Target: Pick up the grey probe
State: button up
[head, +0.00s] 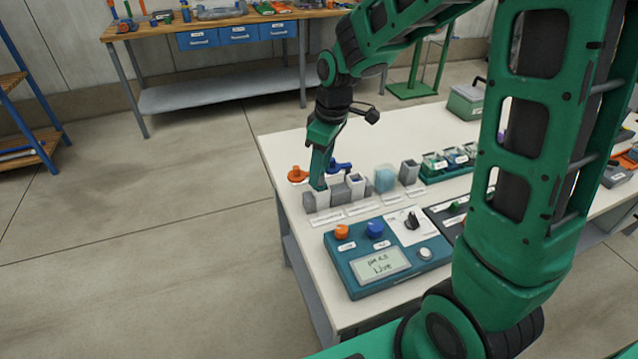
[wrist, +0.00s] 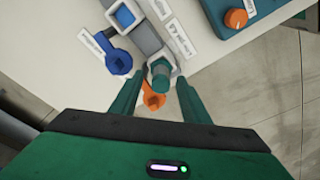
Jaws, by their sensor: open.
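In the wrist view, a short grey-green cylinder (wrist: 160,77), which looks like the grey probe, stands in a square, pale-rimmed grey holder (wrist: 149,70). My gripper (wrist: 159,82) is open, with one finger on each side of the cylinder. I cannot tell whether either finger touches it. In the head view, my gripper (head: 318,187) points down at the near-left end of the row of grey blocks (head: 340,193). The probe itself is hidden there behind the fingers.
An orange-topped item (head: 298,174) and a blue one (head: 340,164) stand close behind the holders. A beaker of blue liquid (head: 384,179) and another grey holder (head: 409,172) are to the right. A teal control box (head: 340,273) sits in front.

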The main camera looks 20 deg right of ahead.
jog(key=shift+w+a+f, duration=0.1)
jog(key=shift+f, duration=0.9)
grip_shut()
